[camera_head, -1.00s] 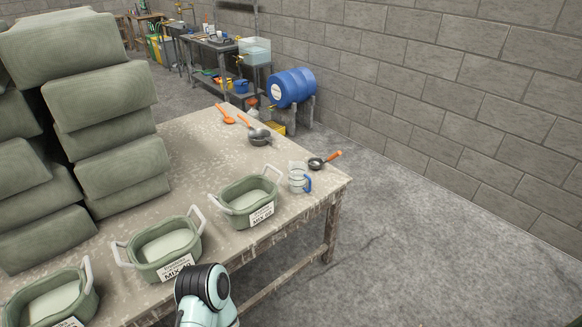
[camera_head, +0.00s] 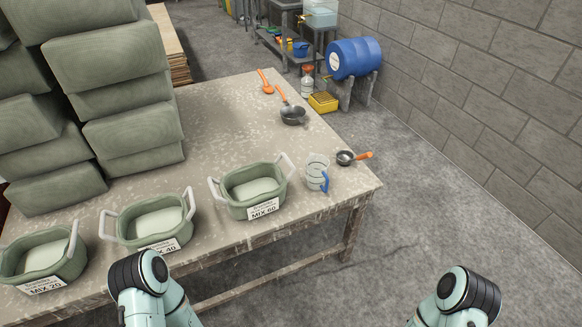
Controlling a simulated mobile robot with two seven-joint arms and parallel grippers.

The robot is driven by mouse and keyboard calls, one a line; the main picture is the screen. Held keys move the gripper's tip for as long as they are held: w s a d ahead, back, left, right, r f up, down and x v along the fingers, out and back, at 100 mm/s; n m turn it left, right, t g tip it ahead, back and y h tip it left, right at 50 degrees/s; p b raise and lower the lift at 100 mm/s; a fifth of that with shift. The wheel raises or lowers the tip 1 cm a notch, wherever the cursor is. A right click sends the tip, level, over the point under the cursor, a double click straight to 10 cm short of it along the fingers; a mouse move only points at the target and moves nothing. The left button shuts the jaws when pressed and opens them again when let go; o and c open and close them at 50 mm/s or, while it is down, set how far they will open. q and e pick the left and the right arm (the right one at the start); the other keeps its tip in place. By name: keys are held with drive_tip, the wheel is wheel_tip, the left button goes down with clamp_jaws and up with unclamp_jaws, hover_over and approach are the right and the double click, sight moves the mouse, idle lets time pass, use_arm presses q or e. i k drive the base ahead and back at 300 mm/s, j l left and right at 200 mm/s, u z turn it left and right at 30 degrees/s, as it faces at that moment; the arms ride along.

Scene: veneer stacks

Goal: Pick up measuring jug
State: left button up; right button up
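The measuring jug (camera_head: 316,172) is clear with a blue handle. It stands upright on the table (camera_head: 225,125) near its right end, between the MIX 60 tub and a small ladle. Two of my arm parts show at the bottom of the head view, one at the lower left and one at the lower right. No gripper fingers are in view.
Green tubs labelled MIX 20 (camera_head: 42,256), MIX 40 (camera_head: 155,222) and MIX 60 (camera_head: 252,190) line the front edge. Floor right is clear.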

sight(318, 179)
drive_tip(key=i+l+u, duration=0.15)
drive_tip(key=u, duration=0.15)
drive_tip(key=i+l+u, duration=0.1)
drive_tip(key=l+u, duration=0.25)
drive_tip(key=i+l+u, duration=0.1)
drive_tip(key=l+u, duration=0.2)
